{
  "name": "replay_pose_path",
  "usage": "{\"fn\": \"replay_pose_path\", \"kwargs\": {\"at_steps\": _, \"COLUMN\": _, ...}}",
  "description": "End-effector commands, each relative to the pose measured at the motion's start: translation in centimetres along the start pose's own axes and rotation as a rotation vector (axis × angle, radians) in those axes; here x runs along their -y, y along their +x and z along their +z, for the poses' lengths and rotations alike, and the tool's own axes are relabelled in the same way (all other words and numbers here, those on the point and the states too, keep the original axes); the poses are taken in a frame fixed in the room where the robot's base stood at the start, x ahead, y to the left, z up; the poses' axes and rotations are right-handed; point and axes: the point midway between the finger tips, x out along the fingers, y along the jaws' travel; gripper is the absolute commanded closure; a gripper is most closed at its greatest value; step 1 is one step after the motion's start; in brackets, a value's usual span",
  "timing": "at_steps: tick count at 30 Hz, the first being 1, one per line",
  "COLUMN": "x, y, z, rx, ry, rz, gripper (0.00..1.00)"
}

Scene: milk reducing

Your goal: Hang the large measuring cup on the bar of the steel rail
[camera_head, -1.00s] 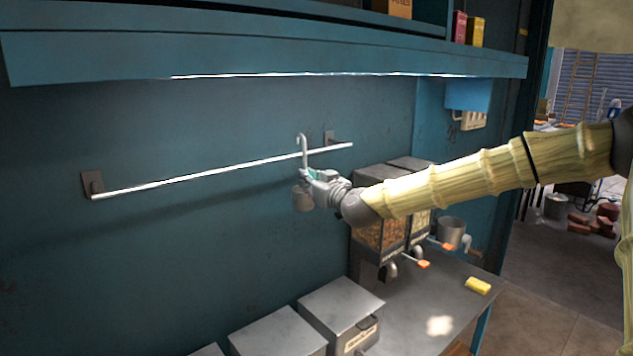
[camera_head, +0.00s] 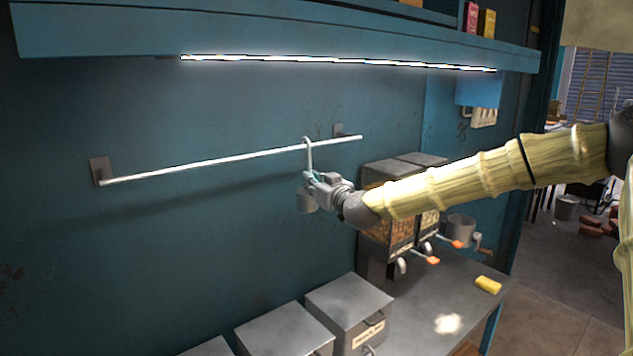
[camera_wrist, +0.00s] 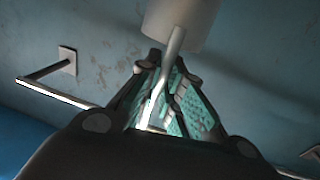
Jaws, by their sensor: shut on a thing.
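The large measuring cup (camera_head: 306,201) is grey metal with a long, thin upright handle that ends in a hook (camera_head: 307,141). My gripper (camera_head: 313,178) is shut on the handle, with the cup's bowl below the fingers and the hook above them. In the head view the hook's curve overlaps the bar of the steel rail (camera_head: 220,160), near its right end. I cannot tell whether it rests on the bar. In the wrist view the handle (camera_wrist: 172,55) runs between the green finger pads, and the bowl (camera_wrist: 182,18) is at the top. The gripper hides the bar's middle there.
A blue shelf (camera_head: 280,38) with a lit strip juts out above the rail. Food dispensers (camera_head: 390,228) stand right of and below my gripper, on a metal counter (camera_head: 415,310). Lidded boxes (camera_head: 348,300) stand in front. The bar's left part is empty.

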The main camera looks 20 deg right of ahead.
Motion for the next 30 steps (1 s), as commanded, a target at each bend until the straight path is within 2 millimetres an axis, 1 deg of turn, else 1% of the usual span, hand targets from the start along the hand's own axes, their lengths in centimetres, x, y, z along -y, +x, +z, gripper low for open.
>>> {"fn": "replay_pose_path", "kwargs": {"at_steps": 13, "x": 0.04, "y": 0.02, "z": 0.25, "rx": -0.001, "ry": 0.000, "rz": 0.000, "gripper": 1.00}}
{"fn": "replay_pose_path", "kwargs": {"at_steps": 14, "x": 0.04, "y": 0.02, "z": 0.24, "rx": -0.001, "ry": 0.000, "rz": 0.000, "gripper": 0.86}}
{"fn": "replay_pose_path", "kwargs": {"at_steps": 15, "x": 0.04, "y": 0.02, "z": 0.25, "rx": -0.001, "ry": 0.000, "rz": 0.000, "gripper": 0.79}}
{"fn": "replay_pose_path", "kwargs": {"at_steps": 17, "x": 0.04, "y": 0.02, "z": 0.25, "rx": -0.001, "ry": 0.000, "rz": 0.000, "gripper": 0.68}}
{"fn": "replay_pose_path", "kwargs": {"at_steps": 18, "x": 0.04, "y": 0.01, "z": 0.26, "rx": 0.000, "ry": 0.000, "rz": 0.000, "gripper": 0.66}}
{"fn": "replay_pose_path", "kwargs": {"at_steps": 26, "x": 0.03, "y": -0.01, "z": 0.30, "rx": 0.000, "ry": 0.000, "rz": 0.000, "gripper": 0.66}}
{"fn": "replay_pose_path", "kwargs": {"at_steps": 30, "x": -0.01, "y": -0.50, "z": 0.29, "rx": 0.000, "ry": 0.000, "rz": 0.000, "gripper": 0.66}}
